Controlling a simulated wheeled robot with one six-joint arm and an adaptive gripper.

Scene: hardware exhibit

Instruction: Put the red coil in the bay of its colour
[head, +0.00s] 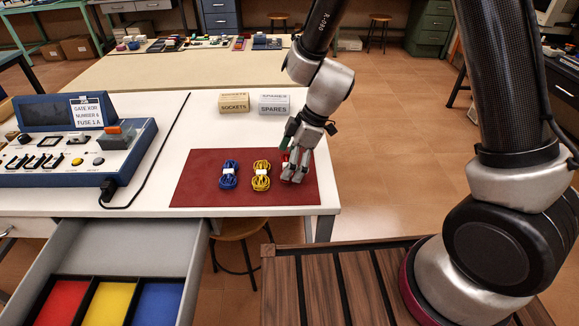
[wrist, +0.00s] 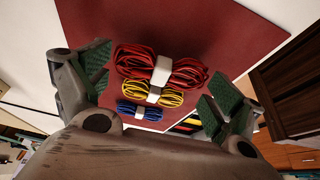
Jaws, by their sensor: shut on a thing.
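My gripper (head: 294,174) is at the right of the dark red mat, its fingers pointing down and shut on the red coil. In the wrist view the red coil (wrist: 135,66), with a white band, lies between the green finger pads; in the head view the fingers mostly hide it. It is at or close to the mat; I cannot tell if it touches. An open drawer (head: 130,236) at the lower left has a red bay (head: 57,303), a yellow bay (head: 106,303) and a blue bay (head: 158,303). All three look empty where visible.
A yellow coil (head: 261,184) and a blue coil (head: 229,181) lie left of my gripper on the mat (head: 200,197). A blue control panel (head: 70,175) with a cable stands at the left. Sockets (head: 234,102) and spares (head: 273,103) boxes stand behind. A stool (head: 240,230) is below.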

